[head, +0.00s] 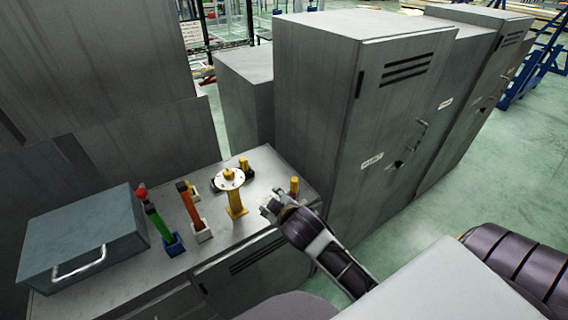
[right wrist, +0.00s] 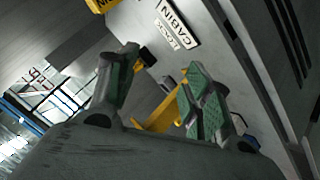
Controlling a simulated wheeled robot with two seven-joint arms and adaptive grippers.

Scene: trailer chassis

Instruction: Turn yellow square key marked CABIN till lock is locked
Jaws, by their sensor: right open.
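The lock itself cannot be made out. My left gripper is not in view.
Tall grey cabinets (head: 320,110) rise at the right. Green floor (head: 540,150) is open beyond.

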